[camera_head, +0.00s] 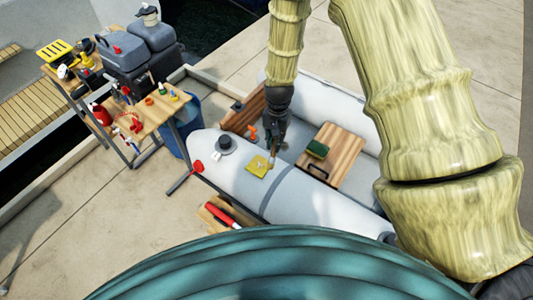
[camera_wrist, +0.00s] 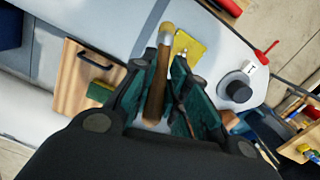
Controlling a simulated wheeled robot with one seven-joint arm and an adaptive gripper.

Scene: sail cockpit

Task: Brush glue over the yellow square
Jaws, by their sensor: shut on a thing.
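The yellow square (camera_head: 257,166) lies flat on the top of the pale grey inflatable boat tube (camera_head: 305,196). It also shows in the wrist view (camera_wrist: 188,48), with a small pale mark on it. My gripper (camera_head: 274,145) is above the tube, just beyond the square. In the wrist view my gripper (camera_wrist: 168,100) is shut on a brush (camera_wrist: 157,85) with a brown wooden handle and a yellowish tip. The tip overlaps the square's left edge in that view. I cannot tell whether it touches the square.
A dark grey round pot (camera_head: 226,144) stands on the tube left of the square. A wooden board (camera_head: 345,150) with a green sponge (camera_head: 317,149) lies across the boat at right. A crowded wooden table (camera_head: 150,115) and a blue barrel (camera_head: 188,122) stand at left.

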